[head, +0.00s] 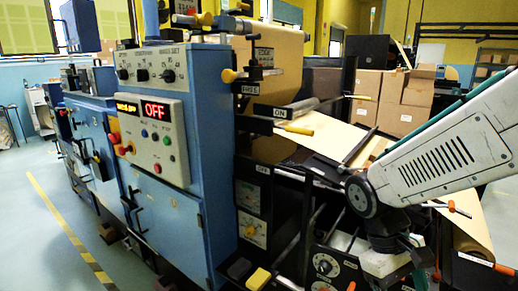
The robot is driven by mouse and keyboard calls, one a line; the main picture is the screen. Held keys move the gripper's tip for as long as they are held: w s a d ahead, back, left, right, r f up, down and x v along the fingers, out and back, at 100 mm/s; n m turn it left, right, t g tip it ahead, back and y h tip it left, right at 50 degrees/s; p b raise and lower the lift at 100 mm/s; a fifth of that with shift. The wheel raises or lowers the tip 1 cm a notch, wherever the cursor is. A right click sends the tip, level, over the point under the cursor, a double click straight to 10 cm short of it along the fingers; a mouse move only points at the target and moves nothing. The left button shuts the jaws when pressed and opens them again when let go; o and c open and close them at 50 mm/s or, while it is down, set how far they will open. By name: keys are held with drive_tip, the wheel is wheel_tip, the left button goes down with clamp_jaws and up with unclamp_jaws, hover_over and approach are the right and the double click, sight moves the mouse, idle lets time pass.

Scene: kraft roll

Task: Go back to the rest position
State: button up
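My arm's pale link (440,150) comes in from the right edge and ends at a round dark joint (362,195). Dark wrist parts (392,232) sit below the joint, in front of the machine's lower right end. The fingertips of my gripper cannot be made out against the dark machine parts. I cannot tell whether it is open or shut, or whether it holds anything.
A blue machine (185,230) with a control panel (150,135) reading OFF fills the middle. A brown paper web (322,135) runs at its right. Cardboard boxes (403,118) stand behind. The floor at left (35,230) is clear, with a yellow-black line (62,225).

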drive_tip(key=s+r+m+t+y, duration=0.3)
drive_tip(key=s+r, duration=0.4)
drive_tip(key=r, duration=0.3)
drive_tip(key=shift+d+m+t, duration=0.3)
drive_tip(key=shift+m+t, duration=0.2)
drive_tip(key=shift+t, duration=0.9)
